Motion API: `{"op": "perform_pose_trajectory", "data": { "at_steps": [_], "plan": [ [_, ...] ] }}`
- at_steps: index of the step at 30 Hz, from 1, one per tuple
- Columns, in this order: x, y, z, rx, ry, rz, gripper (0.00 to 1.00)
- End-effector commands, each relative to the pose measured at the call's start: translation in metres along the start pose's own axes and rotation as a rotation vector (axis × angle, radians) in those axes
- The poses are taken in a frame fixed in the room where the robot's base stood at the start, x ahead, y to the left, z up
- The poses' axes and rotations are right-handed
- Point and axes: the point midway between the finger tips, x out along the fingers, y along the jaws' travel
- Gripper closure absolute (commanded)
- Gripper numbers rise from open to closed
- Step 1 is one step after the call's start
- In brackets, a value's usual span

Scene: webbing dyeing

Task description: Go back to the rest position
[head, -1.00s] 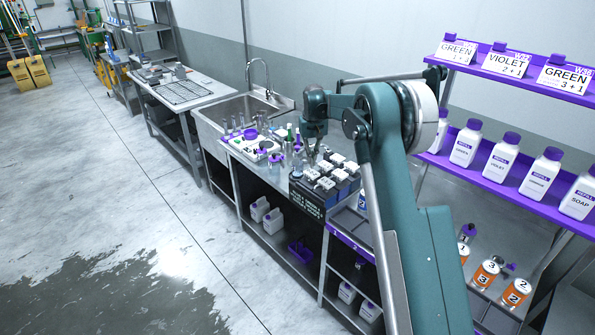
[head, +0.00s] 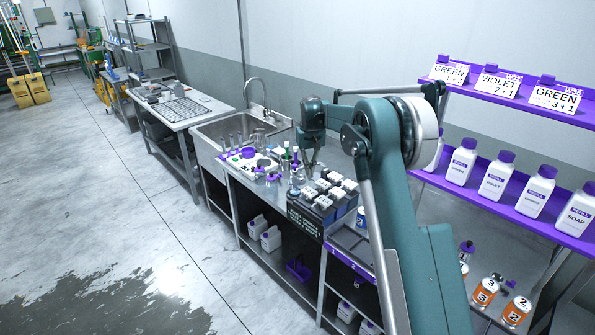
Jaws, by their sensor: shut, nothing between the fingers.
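My gripper (head: 311,166) points down at the end of my folded teal arm, above the worktop by the sink. It is small in the head view, and its fingers look shut with nothing held. It hangs just behind a dark rack of white-topped blocks (head: 325,195). Glass bottles with green caps (head: 287,158) stand just to its left. I cannot tell the exact gap between the fingertips and the things below.
A steel sink with a tap (head: 255,108) lies beyond the worktop. At right a purple shelf (head: 430,178) holds white refill bottles (head: 497,175), with label cards (head: 497,82) above. The floor at left (head: 110,200) is clear, with a wet patch.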

Motion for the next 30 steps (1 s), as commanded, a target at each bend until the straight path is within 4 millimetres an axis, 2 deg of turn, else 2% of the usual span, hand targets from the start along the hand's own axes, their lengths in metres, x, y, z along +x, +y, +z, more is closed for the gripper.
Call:
{"op": "perform_pose_trajectory", "data": {
  "at_steps": [5, 11, 20, 30],
  "plan": [
    [-0.008, 0.003, 0.006, 0.004, 0.007, 0.001, 1.0],
    [-0.03, 0.009, 0.022, 0.013, 0.028, 0.002, 1.0],
    [-0.072, 0.019, 0.061, 0.032, 0.074, 0.006, 1.0],
    [-0.114, 0.031, 0.113, 0.055, 0.127, 0.011, 1.0]
  ]
}}
